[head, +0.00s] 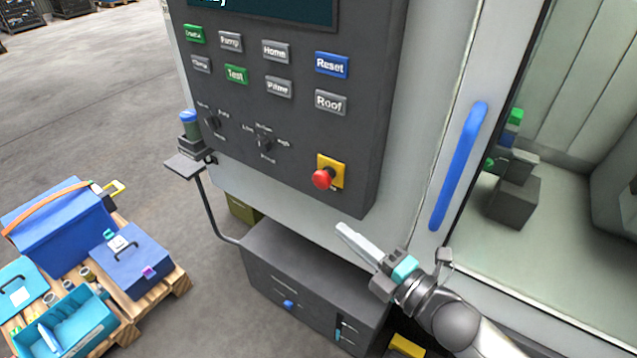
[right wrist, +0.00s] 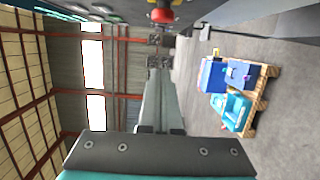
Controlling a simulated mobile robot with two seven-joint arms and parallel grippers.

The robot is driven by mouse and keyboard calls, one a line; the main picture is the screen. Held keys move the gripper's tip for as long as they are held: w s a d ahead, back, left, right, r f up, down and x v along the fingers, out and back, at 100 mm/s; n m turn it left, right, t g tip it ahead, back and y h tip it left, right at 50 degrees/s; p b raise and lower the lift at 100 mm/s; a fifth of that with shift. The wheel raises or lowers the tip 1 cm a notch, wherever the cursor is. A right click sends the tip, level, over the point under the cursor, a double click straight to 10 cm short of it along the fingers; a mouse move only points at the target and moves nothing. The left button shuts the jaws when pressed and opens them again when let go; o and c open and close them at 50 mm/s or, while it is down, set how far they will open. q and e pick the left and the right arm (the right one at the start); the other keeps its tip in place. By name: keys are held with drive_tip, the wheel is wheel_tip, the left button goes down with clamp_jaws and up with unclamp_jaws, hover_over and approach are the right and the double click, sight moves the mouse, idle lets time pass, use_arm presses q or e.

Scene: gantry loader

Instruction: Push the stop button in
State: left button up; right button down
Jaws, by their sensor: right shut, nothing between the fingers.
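The red stop button (head: 322,178) stands out from a yellow square plate (head: 336,168) at the lower right of the dark control panel (head: 290,130). In the right wrist view the red button (right wrist: 162,16) is at the top centre, past the fingertips. My right gripper (head: 342,230) is shut and empty, with its fingers pointing up and left in the head view. Its tips appear below and slightly right of the button, apart from it. In the right wrist view the closed fingers (right wrist: 154,104) run up the middle. My left gripper is not in view.
A blue door handle (head: 458,165) is right of the panel, beside the open machine interior. A dark grey cabinet (head: 300,285) stands below the panel. A pallet (head: 150,300) with blue toolboxes is at the lower left. Other panel buttons, such as blue Reset (head: 332,64), sit above.

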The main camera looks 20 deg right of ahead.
sight(324, 178)
idle(0.3)
drive_tip(key=w+p, duration=0.1)
drive_tip(key=w, duration=1)
drive_tip(key=shift+w+a, duration=0.25)
drive_tip(key=shift+a, duration=0.15)
